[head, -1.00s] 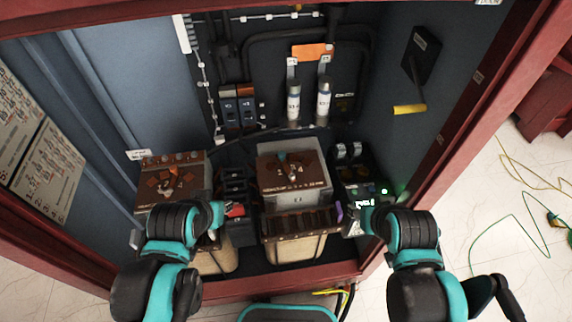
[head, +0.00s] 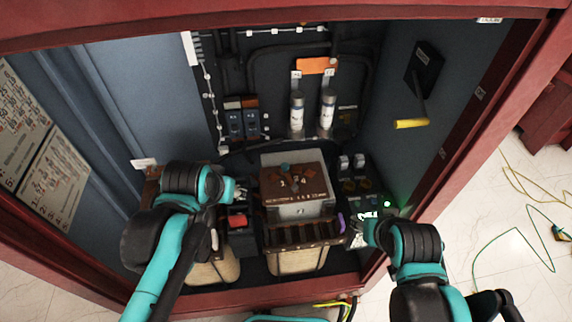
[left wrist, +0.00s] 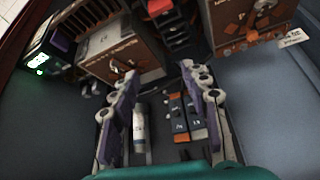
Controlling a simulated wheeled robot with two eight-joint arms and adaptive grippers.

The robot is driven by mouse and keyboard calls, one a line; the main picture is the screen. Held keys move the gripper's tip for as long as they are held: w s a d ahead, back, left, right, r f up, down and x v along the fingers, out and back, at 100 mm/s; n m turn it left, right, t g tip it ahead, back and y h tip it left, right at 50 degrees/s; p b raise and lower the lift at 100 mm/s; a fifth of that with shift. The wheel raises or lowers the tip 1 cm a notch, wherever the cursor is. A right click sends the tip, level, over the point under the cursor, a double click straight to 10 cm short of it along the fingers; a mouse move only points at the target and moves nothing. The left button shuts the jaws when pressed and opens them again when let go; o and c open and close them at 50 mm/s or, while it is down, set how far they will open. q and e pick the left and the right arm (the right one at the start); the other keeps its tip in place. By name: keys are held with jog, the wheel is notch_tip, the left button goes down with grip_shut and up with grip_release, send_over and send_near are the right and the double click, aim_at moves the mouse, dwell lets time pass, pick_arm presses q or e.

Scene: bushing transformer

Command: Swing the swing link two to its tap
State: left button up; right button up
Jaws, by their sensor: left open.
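The right transformer unit has a brown tap board (head: 300,182) with numbered taps and a small teal knob (head: 284,167) near its back edge. In the left wrist view this board (left wrist: 118,48) is at upper left, with a small pale link fitting (left wrist: 121,68) near its edge. The left unit's board is mostly hidden by my left arm in the head view; it shows at upper right in the left wrist view (left wrist: 250,22). I cannot tell which link is number two. My left gripper (head: 240,190) is open and empty between the units; its fingers (left wrist: 160,72) touch nothing visible. My right gripper (head: 358,222) is beside the lit meter, its jaws unclear.
A red-topped block (head: 237,221) stands between the units. White cylinders (head: 297,110) and switches (head: 243,118) are on the back panel. A yellow-handled lever (head: 411,124) juts from the right wall. The red cabinet frame (head: 452,150) borders the opening.

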pick_arm(q)
jog(key=w+d+r+m+g, duration=0.1)
jog(key=w+d+r+g, duration=0.15)
jog(key=w, duration=0.65)
jog(key=m+g+p, duration=0.2)
jog(key=g+p, duration=0.1)
jog(key=g, duration=0.1)
send_over(285, 165)
jog(key=shift+t, duration=0.25)
notch_tip(285, 165, down, 12)
jog(key=shift+r, duration=0.2)
jog(key=shift+w+d+f, duration=0.1)
jog(key=shift+f, duration=0.55)
notch_tip(285, 165, down, 7)
jog(key=shift+f+b, duration=0.1)
jog(key=shift+b, duration=1.1)
grip_shut()
